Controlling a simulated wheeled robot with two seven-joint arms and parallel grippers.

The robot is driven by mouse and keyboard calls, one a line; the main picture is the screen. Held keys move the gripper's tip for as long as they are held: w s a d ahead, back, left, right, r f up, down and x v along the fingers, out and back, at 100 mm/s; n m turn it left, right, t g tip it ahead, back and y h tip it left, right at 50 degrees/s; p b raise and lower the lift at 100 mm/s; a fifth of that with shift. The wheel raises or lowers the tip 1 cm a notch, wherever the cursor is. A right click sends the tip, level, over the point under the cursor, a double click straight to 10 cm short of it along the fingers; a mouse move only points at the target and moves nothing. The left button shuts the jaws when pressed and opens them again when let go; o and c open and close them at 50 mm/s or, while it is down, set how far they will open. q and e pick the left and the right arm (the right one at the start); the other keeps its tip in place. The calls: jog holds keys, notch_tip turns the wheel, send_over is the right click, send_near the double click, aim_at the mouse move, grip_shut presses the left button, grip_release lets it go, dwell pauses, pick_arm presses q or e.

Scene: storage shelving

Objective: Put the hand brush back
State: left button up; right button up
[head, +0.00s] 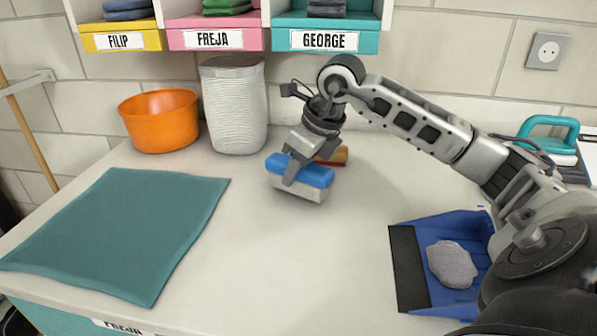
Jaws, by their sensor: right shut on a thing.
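The hand brush (315,178) has a blue top and a pale lower part, which look like its back and bristles. It is at the middle of the white counter, and I cannot tell whether it touches the surface. My right gripper (293,173) comes down on it from above and is shut on it; a finger crosses its near side. A blue dustpan (408,268) with a dark front edge lies at the right, holding a grey lump (452,265). My left gripper is not in view.
A brown and red object (338,157) shows partly behind my right gripper. An orange bowl (160,122) and white basket (233,110) stand at the back. A teal cloth (120,230) covers the left counter. Labelled cubbies (212,40) hang above. The front middle is clear.

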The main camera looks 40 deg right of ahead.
jog(key=shift+f, duration=0.45)
jog(key=shift+f, duration=0.1)
jog(key=o, duration=0.9)
jog(key=shift+o, duration=0.2)
jog(key=shift+r, duration=0.25)
jog(key=p+v, duration=0.1)
jog(key=v, duration=1)
jog(key=shift+s+r, duration=0.1)
jog(key=shift+s, duration=0.05)
jog(key=shift+s+r, duration=0.15)
jog(key=shift+r, duration=0.05)
